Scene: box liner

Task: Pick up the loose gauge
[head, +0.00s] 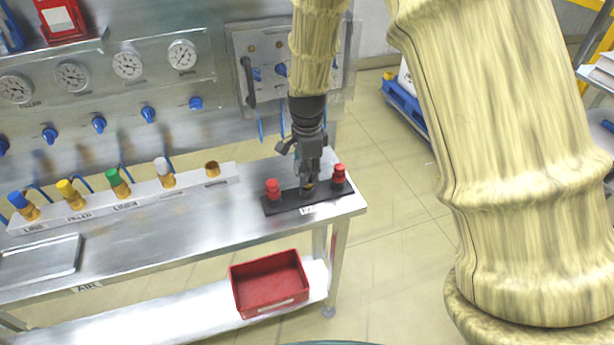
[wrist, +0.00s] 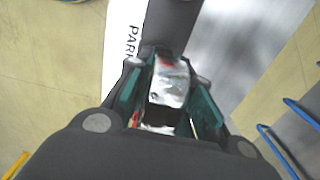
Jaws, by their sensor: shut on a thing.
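My gripper (head: 309,180) reaches down at the black rack (head: 285,204) on the right end of the steel bench, between two red-capped pieces (head: 273,188) (head: 339,174). In the wrist view my gripper (wrist: 170,95) is shut on a shiny metallic piece (wrist: 170,84) between its green-sided fingers. In the wrist view the black rack (wrist: 166,22) lies beyond the fingers.
A pale rack (head: 140,192) holds several yellow pieces with coloured caps, left of my gripper. Several dial gauges (head: 128,63) sit on the wall panel. A steel tray (head: 40,260) lies at the bench's left. A red bin (head: 270,282) stands on the lower shelf.

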